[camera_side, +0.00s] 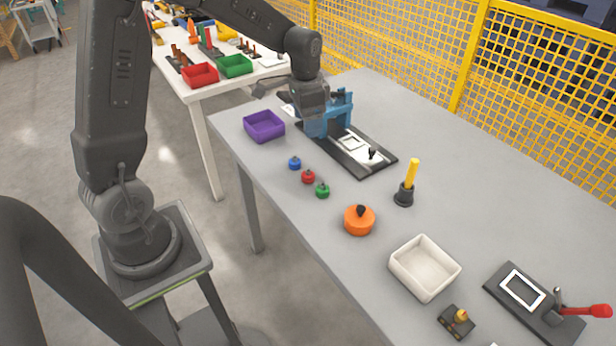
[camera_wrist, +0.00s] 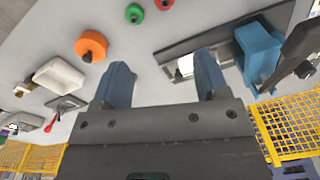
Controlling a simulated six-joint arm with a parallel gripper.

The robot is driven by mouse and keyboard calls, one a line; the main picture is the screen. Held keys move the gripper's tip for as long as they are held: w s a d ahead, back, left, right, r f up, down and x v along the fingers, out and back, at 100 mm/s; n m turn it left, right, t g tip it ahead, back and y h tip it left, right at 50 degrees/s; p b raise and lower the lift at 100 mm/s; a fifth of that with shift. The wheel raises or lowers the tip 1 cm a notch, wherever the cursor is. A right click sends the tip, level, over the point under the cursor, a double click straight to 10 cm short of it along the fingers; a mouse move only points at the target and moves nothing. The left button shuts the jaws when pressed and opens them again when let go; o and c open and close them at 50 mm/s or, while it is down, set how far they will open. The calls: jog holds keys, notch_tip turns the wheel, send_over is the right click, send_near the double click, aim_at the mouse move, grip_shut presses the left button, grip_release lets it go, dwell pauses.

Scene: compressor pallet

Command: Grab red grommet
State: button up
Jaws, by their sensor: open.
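The red grommet (camera_side: 308,176) stands on the grey table between a blue grommet (camera_side: 295,163) and a green grommet (camera_side: 322,190). In the wrist view the red grommet (camera_wrist: 164,4) is cut off by the top edge, with the green grommet (camera_wrist: 134,13) beside it. My gripper (camera_wrist: 163,64) has its two blue fingers spread with nothing held between them. In the side view it is over the black plate, behind and to the right of the red grommet and apart from it. Its fingertips are hard to separate from the blue fixture there.
A purple bin (camera_side: 264,126) stands left of the black plate (camera_side: 375,160). The blue fixture (camera_wrist: 258,52) stands close to my gripper. An orange knob (camera_side: 360,220), yellow-handled tool (camera_side: 408,183), white bin (camera_side: 425,267) and red-handled clamp (camera_side: 545,305) are nearer the front. A yellow fence (camera_side: 400,50) runs behind.

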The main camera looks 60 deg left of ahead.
notch_tip(320, 180, down, 4)
jog(key=w+a, duration=0.1)
jog(key=a, duration=0.1)
send_over(308, 171)
jog(key=shift+g, duration=0.3)
jog(key=f, duration=0.7)
jog(key=shift+w+a+f, duration=0.25)
jog(key=shift+a+f, duration=0.05)
jog(key=shift+a, duration=0.05)
jog(key=shift+s+d+f, duration=0.1)
jog(key=shift+d+f, duration=0.05)
jog(key=shift+f, duration=1.3)
jog(key=shift+s+d+f, duration=0.1)
jog(key=shift+d+f, duration=0.05)
jog(key=shift+f, duration=1.25)
jog(key=shift+c, duration=0.3)
jog(key=c, duration=1)
jog(key=shift+o, duration=0.2)
jog(key=shift+r, duration=0.15)
